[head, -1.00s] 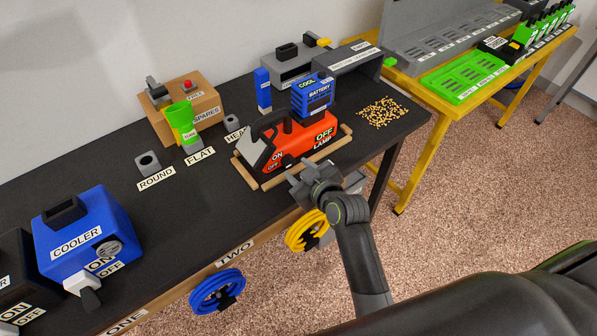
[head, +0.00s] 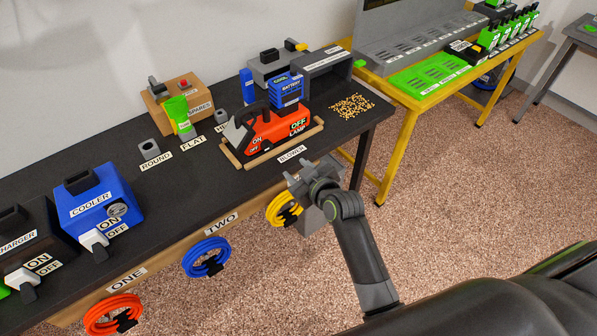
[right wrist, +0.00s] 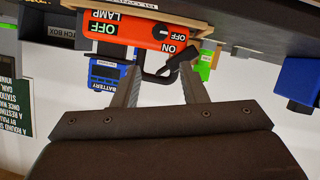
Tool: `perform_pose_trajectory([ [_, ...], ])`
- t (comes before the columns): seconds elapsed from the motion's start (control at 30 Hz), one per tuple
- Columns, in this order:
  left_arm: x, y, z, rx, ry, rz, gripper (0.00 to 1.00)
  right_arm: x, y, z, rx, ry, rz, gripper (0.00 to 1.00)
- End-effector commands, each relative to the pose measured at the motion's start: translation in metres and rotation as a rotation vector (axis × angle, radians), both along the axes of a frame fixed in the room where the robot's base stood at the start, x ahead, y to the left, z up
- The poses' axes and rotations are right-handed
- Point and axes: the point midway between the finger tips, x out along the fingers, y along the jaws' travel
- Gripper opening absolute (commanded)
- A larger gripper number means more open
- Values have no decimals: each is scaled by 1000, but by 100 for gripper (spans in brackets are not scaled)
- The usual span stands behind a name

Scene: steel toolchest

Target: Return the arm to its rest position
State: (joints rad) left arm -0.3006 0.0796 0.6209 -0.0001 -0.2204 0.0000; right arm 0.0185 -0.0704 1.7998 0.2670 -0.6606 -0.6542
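My right arm reaches in from the lower right of the head view. Its gripper (head: 308,176) is just off the bench's front edge, in front of the orange blower (head: 270,132) and apart from it. In the right wrist view, which looks upside down, the two fingers (right wrist: 160,82) are spread with nothing held between them. The blower (right wrist: 140,30) shows beyond them with its dark handle. The blower sits on a wooden tray (head: 236,162) on the bench. My left gripper is not in view.
The black bench (head: 190,185) runs along the wall with a blue cooler (head: 97,200) at left. Yellow (head: 284,209), blue (head: 206,257) and red (head: 113,314) coils hang at its front. A yellow-framed table (head: 410,115) stands at right. The floor beside my arm is clear.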

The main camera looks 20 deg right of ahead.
Motion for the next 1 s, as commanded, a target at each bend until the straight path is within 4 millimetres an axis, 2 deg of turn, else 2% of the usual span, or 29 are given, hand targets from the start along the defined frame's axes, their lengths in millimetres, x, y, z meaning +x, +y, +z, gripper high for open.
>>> perform_pose_trajectory([
  [0.4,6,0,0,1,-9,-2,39,0,0,-1,0,1,0,39],
  [0.47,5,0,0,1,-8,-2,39,-1,-1,-5,1,9,-3,39],
  [0.53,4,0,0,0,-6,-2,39,-4,-4,-21,3,39,-13,39],
  [0.57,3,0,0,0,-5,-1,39,-7,-6,-32,6,60,-21,39],
  [0.67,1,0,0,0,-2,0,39,-23,-16,-87,19,163,-59,39],
  [0.77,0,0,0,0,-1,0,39,-53,-30,-155,32,292,-114,39],
  [0.8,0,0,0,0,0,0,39,-68,-36,-181,37,343,-137,39],
  [0.87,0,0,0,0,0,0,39,-94,-45,-219,44,417,-172,39],
  [0.9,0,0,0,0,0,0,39,-113,-51,-243,46,466,-195,39],
  [0.97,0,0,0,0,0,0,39,-143,-61,-276,48,536,-231,39],
  [1.0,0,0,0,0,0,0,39,-165,-67,-297,49,585,-255,39],
])
